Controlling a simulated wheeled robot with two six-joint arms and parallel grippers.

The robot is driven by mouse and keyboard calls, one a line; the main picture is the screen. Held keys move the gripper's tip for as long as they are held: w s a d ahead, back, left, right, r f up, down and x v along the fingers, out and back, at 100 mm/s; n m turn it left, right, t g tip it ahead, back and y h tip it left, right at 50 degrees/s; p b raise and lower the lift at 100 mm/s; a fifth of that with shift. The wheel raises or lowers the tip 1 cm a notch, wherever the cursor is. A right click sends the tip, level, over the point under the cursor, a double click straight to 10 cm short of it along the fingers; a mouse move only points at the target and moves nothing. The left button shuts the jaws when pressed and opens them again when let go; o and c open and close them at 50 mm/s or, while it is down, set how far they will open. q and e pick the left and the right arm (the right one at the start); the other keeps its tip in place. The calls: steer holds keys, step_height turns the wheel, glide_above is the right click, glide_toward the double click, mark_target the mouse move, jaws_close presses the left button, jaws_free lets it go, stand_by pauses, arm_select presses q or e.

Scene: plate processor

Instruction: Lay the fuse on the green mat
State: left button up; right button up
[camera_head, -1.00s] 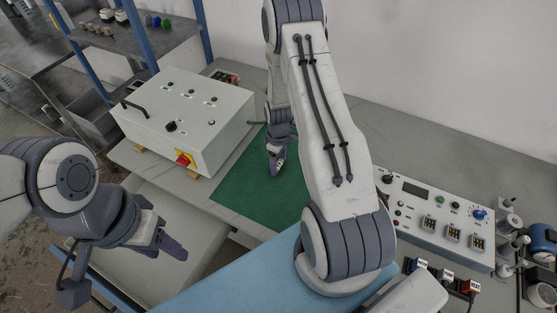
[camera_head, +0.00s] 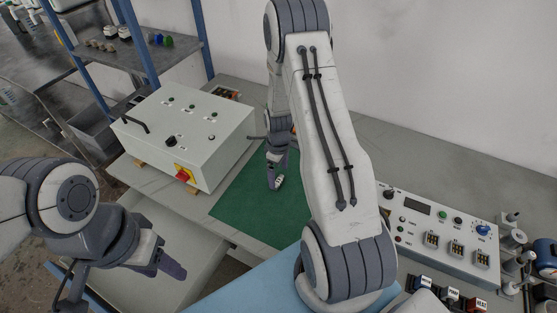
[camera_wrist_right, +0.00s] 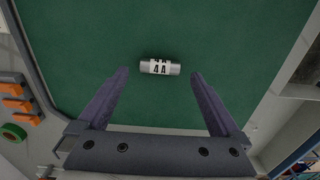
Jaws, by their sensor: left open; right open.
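The fuse (camera_wrist_right: 160,67) is a small silver cylinder with a white label reading "4A". In the right wrist view it lies on the green mat (camera_wrist_right: 210,25), a little beyond and between my right fingertips. My right gripper (camera_wrist_right: 158,75) is open, with its fingers apart and not touching the fuse. My left gripper (camera_head: 172,265) is open and empty at the lower left, away from the mat.
A white control box (camera_head: 190,130) with a red switch stands left of the mat. A grey panel with a display (camera_head: 435,222) is on the right. A shelf (camera_head: 130,50) stands at the back left. My right arm covers part of the mat.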

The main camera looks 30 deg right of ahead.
mark_target(278, 181)
step_height(278, 181, up, 9)
steer(key=b, duration=0.2)
steer(key=s+a+r, duration=0.1)
steer(key=a+r, duration=0.4)
steer(key=a, duration=0.4)
steer(key=s+a+r+n, duration=0.1)
steer(key=s+a+r, duration=0.25)
steer(key=a, duration=0.25)
steer(key=s+a+r, duration=0.2)
steer(key=s+a, duration=0.2)
steer(key=a, duration=0.1)
steer(key=s+a+r, duration=0.2)
steer(key=s+a, duration=0.1)
steer(key=s, duration=0.4)
steer(key=s+a+r+y, duration=0.1)
steer(key=s+a+r, duration=0.1)
steer(key=s, duration=0.5)
steer(key=shift+s+a, duration=0.25)
steer(key=shift+a, duration=0.5)
steer(key=shift+r, duration=0.1)
